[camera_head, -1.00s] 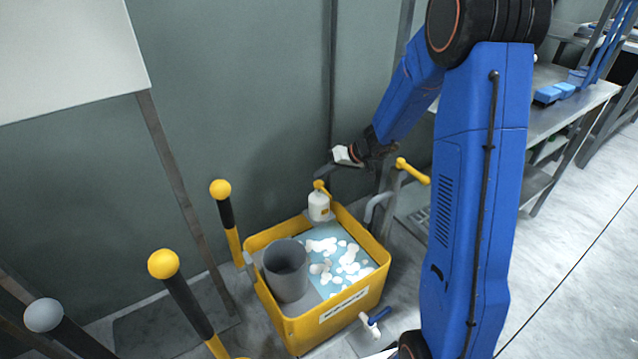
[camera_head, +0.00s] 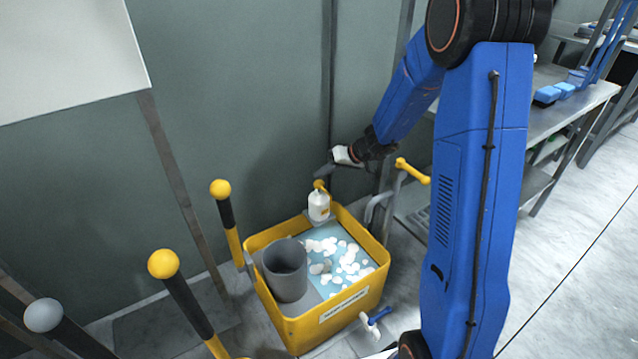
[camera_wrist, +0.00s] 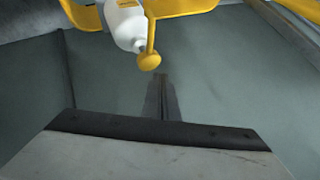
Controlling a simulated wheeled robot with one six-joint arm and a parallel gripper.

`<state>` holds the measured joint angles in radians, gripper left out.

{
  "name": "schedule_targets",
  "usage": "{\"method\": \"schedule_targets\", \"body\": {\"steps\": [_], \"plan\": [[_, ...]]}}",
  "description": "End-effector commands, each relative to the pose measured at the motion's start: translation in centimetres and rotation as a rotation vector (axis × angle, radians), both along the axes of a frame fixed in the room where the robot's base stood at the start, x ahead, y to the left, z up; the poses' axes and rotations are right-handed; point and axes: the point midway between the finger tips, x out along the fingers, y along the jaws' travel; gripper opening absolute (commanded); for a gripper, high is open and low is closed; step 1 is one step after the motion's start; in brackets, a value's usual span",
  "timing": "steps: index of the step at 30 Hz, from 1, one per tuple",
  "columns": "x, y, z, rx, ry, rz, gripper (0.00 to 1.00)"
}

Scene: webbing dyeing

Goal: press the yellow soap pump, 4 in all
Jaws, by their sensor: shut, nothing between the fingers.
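The yellow soap pump (camera_head: 320,186) sits on top of a white bottle (camera_head: 319,208) at the back corner of the yellow tub. The pump's head also shows in the wrist view (camera_wrist: 150,61), with the white bottle (camera_wrist: 124,22) at the top of that view. My gripper (camera_head: 324,171) is shut and empty, just above the pump in the head view. In the wrist view its dark front edge (camera_wrist: 155,127) is apart from the pump head. The exact height gap is hard to tell.
The yellow tub (camera_head: 318,333) holds a grey cup (camera_head: 285,272) and pale blue liquid with white foam (camera_head: 335,255). Yellow-knobbed levers (camera_head: 220,189) stand to its left. Another yellow handle (camera_head: 412,170) is right of my gripper. A grey wall (camera_head: 250,90) rises behind.

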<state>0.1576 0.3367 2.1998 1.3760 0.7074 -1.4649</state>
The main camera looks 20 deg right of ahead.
Motion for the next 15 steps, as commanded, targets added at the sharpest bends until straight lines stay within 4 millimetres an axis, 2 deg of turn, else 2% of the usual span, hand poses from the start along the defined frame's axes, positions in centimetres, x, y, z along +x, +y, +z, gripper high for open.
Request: {"method": "schedule_targets", "body": {"steps": [15], "plan": [[-0.01,0.00,-0.82,0.000,0.000,0.000,0.00]]}}
